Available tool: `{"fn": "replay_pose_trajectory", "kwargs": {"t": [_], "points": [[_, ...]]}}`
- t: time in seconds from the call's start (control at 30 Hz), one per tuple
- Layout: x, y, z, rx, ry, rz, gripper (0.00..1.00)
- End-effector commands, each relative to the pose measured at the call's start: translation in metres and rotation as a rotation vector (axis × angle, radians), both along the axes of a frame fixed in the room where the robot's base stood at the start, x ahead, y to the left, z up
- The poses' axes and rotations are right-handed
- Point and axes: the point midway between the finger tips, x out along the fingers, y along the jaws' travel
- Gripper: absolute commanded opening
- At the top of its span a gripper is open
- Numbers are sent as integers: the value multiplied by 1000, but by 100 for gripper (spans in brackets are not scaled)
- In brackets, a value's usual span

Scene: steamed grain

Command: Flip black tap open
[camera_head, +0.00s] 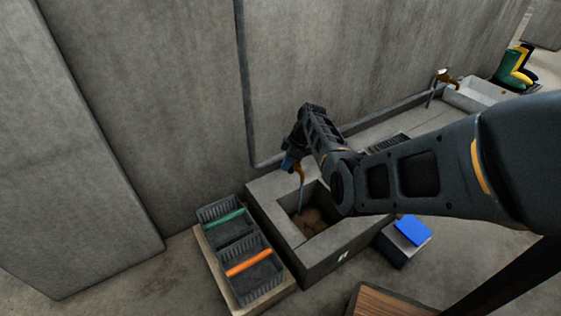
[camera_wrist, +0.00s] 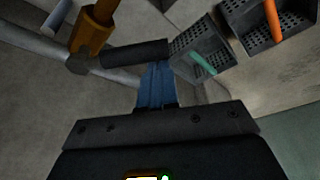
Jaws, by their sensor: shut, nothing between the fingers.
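The tap's brass-orange body (camera_wrist: 92,30) is at the upper left of the wrist view, with its black lever (camera_wrist: 133,53) reaching right. My gripper (camera_wrist: 156,68) has blue fingers, shut together and empty, with their tips at or very near the lever's right part. I cannot tell if they touch. In the head view my gripper (camera_head: 289,163) is by the wall above the stone basin (camera_head: 268,207). The tap's orange spout (camera_head: 299,172) shows just beside it; the lever is hidden by my gripper. A thin pale-blue line runs down from the spout into the basin, likely water.
Black baskets with a teal handle (camera_head: 223,218) and an orange handle (camera_head: 248,263) stand left of the basin. Brown contents (camera_head: 309,222) lie in it. A blue item (camera_head: 413,230) is at its right. Another tap (camera_head: 443,77) and boots (camera_head: 514,66) are at far right.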

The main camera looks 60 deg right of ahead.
Motion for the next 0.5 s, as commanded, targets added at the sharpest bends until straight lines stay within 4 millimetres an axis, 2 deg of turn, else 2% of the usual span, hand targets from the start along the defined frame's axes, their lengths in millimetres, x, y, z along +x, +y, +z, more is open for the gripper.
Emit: {"fn": "replay_pose_trajectory", "kwargs": {"t": [0.4,0.5], "points": [[-33,-14,-3,0,3,382,0],[-39,-17,-3,1,3,426,0]]}}
